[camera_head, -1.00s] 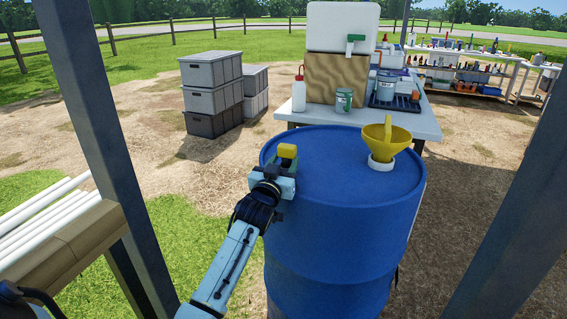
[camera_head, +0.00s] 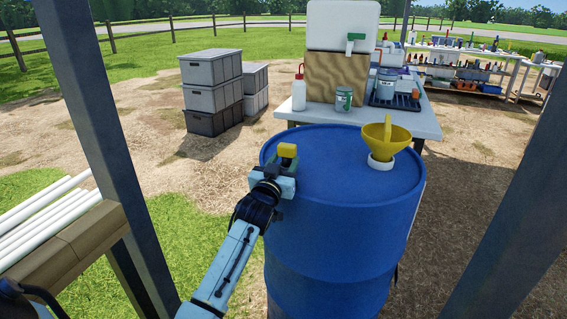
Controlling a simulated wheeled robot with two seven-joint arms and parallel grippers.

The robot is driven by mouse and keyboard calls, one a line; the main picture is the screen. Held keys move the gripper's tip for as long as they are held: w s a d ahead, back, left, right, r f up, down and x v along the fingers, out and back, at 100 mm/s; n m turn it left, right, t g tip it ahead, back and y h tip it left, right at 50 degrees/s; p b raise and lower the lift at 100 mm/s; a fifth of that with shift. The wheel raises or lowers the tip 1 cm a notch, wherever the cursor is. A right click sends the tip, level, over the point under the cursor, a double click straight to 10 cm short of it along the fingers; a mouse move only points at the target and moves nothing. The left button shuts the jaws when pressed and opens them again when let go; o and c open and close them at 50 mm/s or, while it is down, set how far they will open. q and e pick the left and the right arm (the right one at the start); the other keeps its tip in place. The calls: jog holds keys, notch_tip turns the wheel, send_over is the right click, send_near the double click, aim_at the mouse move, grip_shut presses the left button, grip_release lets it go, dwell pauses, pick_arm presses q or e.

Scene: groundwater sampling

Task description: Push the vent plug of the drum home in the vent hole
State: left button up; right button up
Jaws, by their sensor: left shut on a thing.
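The blue drum (camera_head: 335,225) stands upright in the middle of the view. My left gripper (camera_head: 284,165) is at the left side of the drum's top. It is shut on a yellow piece, which I take to be the vent plug (camera_head: 288,150), showing above the jaws. The vent hole is not visible; the gripper may hide it. I cannot tell whether the plug touches the drum top or how deep it sits. A yellow funnel (camera_head: 386,140) stands in a white collar (camera_head: 381,163) at the right of the drum top. My right gripper is not in view.
Behind the drum is a table (camera_head: 427,122) with a white squeeze bottle (camera_head: 299,92), a green-labelled jar (camera_head: 343,99) and a dark tray. Stacked grey crates (camera_head: 213,98) stand at the back left. Metal posts (camera_head: 110,140) frame both sides. White pipes lie at the left.

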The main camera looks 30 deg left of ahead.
pick_arm(q)
jog(key=shift+p, duration=0.3)
jog(key=shift+f+b, duration=0.4)
jog(key=shift+f, duration=0.2)
dwell(0.4)
jog(key=o, duration=1)
jog(key=shift+c, duration=0.2)
jog(key=shift+o, duration=0.8)
jog(key=shift+f, duration=0.1)
jog(key=shift+s, duration=0.1)
jog(key=p+v, duration=0.4)
jog(key=v, duration=0.9)
jog(key=shift+r, duration=0.2)
jog(key=shift+s, duration=0.1)
